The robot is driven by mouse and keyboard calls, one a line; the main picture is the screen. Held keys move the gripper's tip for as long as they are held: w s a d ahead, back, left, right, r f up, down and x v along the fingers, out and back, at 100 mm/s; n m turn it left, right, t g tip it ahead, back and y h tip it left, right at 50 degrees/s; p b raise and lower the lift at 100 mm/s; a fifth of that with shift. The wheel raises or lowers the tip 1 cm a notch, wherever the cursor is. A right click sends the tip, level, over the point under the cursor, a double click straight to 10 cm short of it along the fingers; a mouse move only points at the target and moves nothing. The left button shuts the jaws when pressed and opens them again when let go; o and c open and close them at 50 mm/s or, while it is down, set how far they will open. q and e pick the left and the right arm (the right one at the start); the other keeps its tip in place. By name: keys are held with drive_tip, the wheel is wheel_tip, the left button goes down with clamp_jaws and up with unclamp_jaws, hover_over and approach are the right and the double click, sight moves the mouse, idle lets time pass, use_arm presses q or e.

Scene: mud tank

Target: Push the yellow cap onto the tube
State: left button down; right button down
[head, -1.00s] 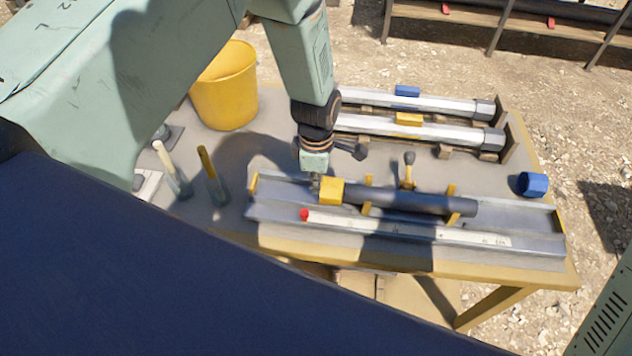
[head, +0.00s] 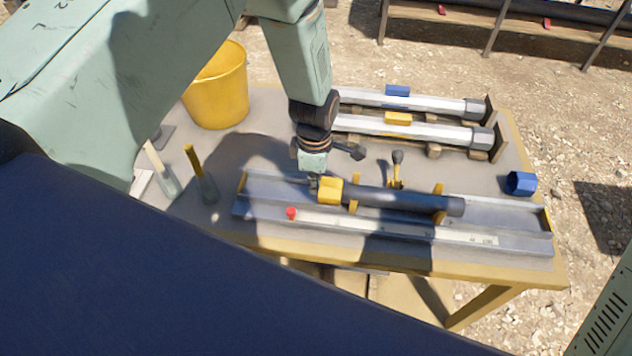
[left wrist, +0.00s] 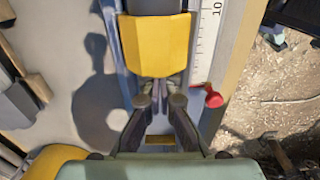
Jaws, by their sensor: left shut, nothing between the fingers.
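The yellow cap (head: 330,190) sits at the left end of the dark tube (head: 400,201), in line with it. The tube lies in a metal trough (head: 510,240) on yellow supports. How far the tube reaches inside the cap is hidden. My left gripper (head: 314,183) is shut and empty, at the cap's left end. In the left wrist view, the fingertips (left wrist: 160,101) are at the near end of the cap (left wrist: 155,45), touching it or very close; I cannot tell which. My right gripper is not in view.
Two pale tubes (head: 430,129) with blue and yellow blocks lie behind. A blue cap (head: 521,183) stands at the right, a yellow bucket (head: 217,90) at the back left. Upright sticks (head: 197,165) stand left of the trough.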

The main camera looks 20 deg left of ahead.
use_arm(q)
drive_tip(key=shift+w+r, duration=0.15)
drive_tip(key=shift+r, duration=0.35)
wheel_tip(320, 180, up, 11)
drive_tip(key=m+b, duration=0.2)
drive_tip(key=b, duration=0.2)
hover_over(296, 190)
wheel_tip(296, 190, down, 4)
drive_tip(key=f, duration=0.1)
wheel_tip(296, 190, down, 9)
drive_tip(key=shift+f, duration=0.1)
drive_tip(key=d, duration=0.3)
drive_tip(key=shift+w+d+r+p, duration=0.1)
drive_tip(key=shift+d+r+p, duration=0.05)
drive_tip(key=shift+r+p, duration=0.2)
drive_tip(key=shift+d, duration=0.45)
drive_tip(key=shift+w+a+f, duration=0.1)
drive_tip(key=shift+a+f, duration=0.05)
drive_tip(key=shift+a, duration=0.1)
